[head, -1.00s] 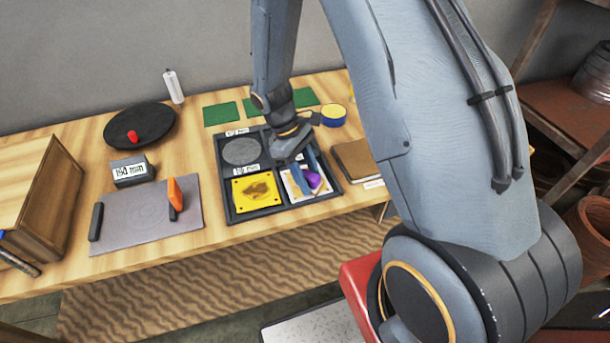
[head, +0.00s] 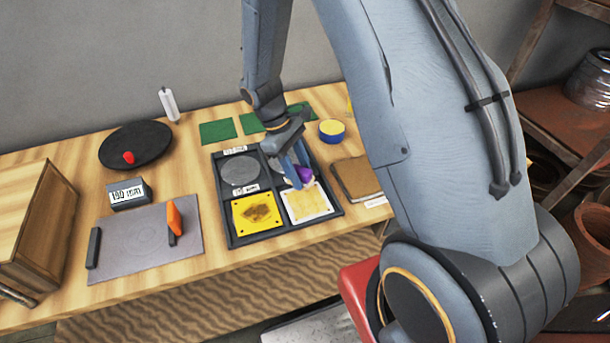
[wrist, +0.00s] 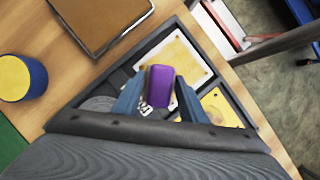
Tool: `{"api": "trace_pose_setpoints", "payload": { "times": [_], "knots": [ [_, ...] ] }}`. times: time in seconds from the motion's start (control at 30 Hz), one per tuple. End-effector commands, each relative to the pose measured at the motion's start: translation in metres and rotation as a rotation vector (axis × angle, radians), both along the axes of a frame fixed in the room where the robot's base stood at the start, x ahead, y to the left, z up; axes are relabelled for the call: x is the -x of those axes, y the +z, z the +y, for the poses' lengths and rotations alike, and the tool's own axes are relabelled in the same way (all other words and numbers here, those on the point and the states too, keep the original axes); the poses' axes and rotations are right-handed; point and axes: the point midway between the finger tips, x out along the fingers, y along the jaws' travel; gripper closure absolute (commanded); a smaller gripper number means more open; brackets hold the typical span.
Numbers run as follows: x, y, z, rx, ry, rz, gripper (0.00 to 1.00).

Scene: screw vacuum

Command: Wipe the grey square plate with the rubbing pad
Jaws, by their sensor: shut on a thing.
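My gripper (head: 296,178) is shut on a purple block-shaped pad (wrist: 161,87) with a pale underside; the pad also shows in the head view (head: 304,174). The pad is at the back edge of a pale square plate (head: 306,203) with yellowish stains, in the front right compartment of the dark tray (head: 228,222). I cannot tell whether pad and plate touch. In the wrist view the pale plate (wrist: 188,58) lies beyond the pad. A larger flat grey plate (head: 140,262) with a faint circle lies left of the tray. My gripper partly hides the back right compartment.
A yellow stained plate (head: 256,213) and a grey disc (head: 240,171) fill the left compartments. A brown book (head: 355,178) and a blue-and-yellow round tin (head: 331,131) stand to the right. A dark labelled block (head: 128,195) and an orange handle (head: 174,219) are at the left.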

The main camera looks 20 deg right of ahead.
Motion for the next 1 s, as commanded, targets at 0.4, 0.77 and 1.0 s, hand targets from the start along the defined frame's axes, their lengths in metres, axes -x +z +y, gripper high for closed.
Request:
{"api": "trace_pose_setpoints", "payload": {
  "times": [0.4,0.77,1.0],
  "knots": [
    [0.000,0.039,-0.002,0.000,-0.003,0.000,0.97],
    [0.000,0.043,-0.003,0.000,-0.004,0.000,0.97],
    [0.000,0.043,-0.003,0.000,-0.005,0.000,0.97]
  ]
}}
